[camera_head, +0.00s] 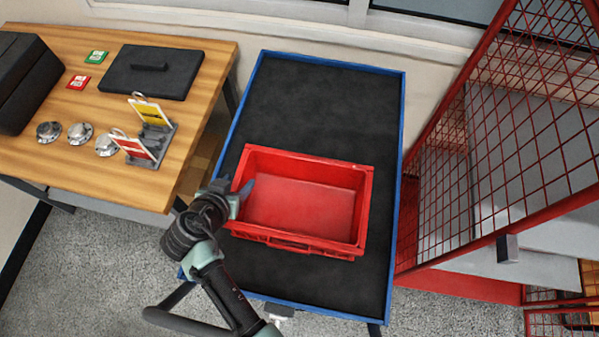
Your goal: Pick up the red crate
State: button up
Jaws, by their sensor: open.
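The red crate (362,205) is an open, empty rectangular box. It sits on the black top of a blue-edged cart (325,100), slightly turned. My gripper (238,190) is at the crate's left end, near the left wall. One finger shows inside the crate and another part shows outside the wall, so the jaws appear to straddle it. The gripper is open; I cannot tell whether it touches the wall. My arm hides the crate's near left corner area.
A wooden bench (215,60) stands left with a black case (150,72), metal discs (80,134) and a card holder (152,138). A red mesh fence (470,150) stands close on the right. The cart top is clear behind and in front of the crate.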

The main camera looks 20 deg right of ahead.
grip_shut()
dwell(1.1)
jog(key=shift+r, duration=0.15)
